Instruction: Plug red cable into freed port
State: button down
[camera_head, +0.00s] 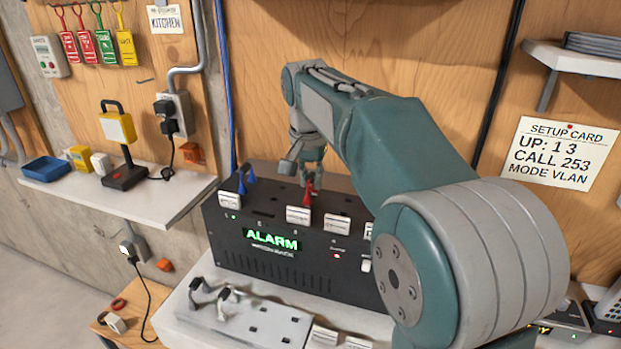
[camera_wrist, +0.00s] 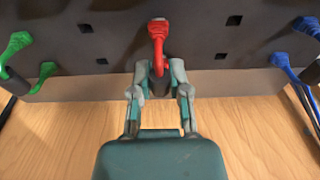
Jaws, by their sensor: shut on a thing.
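The red cable (camera_wrist: 157,30) has its plug head against the dark top face of the device, at a port position in the middle of the wrist view. Whether it is fully seated cannot be told. My gripper (camera_wrist: 159,72) is shut on the red cable just below the plug head. In the head view, my gripper (camera_head: 310,172) is over the black alarm device (camera_head: 290,235), with the red plug (camera_head: 308,192) below it. Empty square ports (camera_wrist: 85,28) and (camera_wrist: 233,20) flank the red plug. The port under the red plug is hidden.
Green plugs (camera_wrist: 18,43) sit at the left of the wrist view and blue plugs (camera_wrist: 280,60) at the right. A setup card (camera_head: 562,152) hangs on the right wall.

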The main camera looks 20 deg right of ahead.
jog(key=shift+f, duration=0.2)
dwell(0.5)
jog(key=c, duration=0.5)
grip_release()
jog(key=shift+o, duration=0.2)
jog(key=o, duration=0.3)
jog(key=shift+o, duration=0.2)
jog(key=shift+r, duration=3.75)
